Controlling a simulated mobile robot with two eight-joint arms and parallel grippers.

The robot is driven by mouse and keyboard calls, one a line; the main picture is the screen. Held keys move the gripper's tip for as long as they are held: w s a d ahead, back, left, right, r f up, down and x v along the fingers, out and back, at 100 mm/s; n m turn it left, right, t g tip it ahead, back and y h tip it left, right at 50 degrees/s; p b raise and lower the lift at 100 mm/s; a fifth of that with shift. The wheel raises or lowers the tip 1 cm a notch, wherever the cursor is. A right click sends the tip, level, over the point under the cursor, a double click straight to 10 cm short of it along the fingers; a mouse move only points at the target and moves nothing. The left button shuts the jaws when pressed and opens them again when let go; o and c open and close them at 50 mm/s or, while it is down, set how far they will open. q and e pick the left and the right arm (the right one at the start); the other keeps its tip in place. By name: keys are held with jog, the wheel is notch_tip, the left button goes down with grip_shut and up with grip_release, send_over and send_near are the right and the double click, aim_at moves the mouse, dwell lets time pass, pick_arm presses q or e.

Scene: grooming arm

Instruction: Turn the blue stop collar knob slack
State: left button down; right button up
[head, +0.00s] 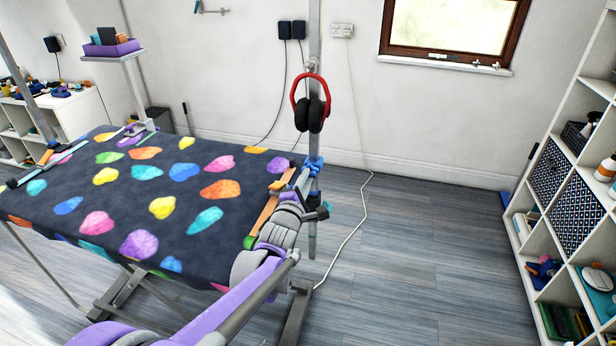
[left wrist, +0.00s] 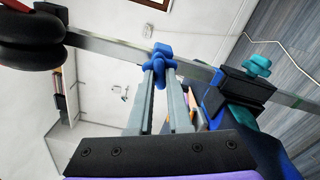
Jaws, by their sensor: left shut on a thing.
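The blue stop collar knob (left wrist: 160,60) sits on the grey upright pole, and its lobes show between my fingertips in the left wrist view. Blue collar parts (head: 315,162) also show on the pole in the head view, just beyond my left gripper (head: 303,182). My left gripper (left wrist: 158,72) is shut on the blue knob, one grey finger on each side. The far side of the knob is hidden. My right gripper is in neither view.
Red and black headphones (head: 311,105) hang on the pole (head: 315,60) above the collar. A black clamp with a teal knob (left wrist: 258,66) is lower on the pole. The grooming table (head: 120,205) with a colourful dark top stands left. Floor at right is clear before the shelves (head: 555,180).

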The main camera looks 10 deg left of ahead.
pick_arm(q)
jog(key=shift+n, duration=0.7)
jog(key=shift+f+n+b, duration=0.1)
jog(key=shift+n+b, duration=0.5)
jog(key=shift+n, duration=0.5)
jog(key=c, duration=0.8)
grip_release()
jog(key=shift+d, duration=0.1)
jog(key=shift+o, duration=0.2)
jog(key=shift+s, duration=0.1)
jog(key=s, duration=0.7)
jog(key=shift+s+a, duration=0.2)
jog(key=shift+s, duration=0.2)
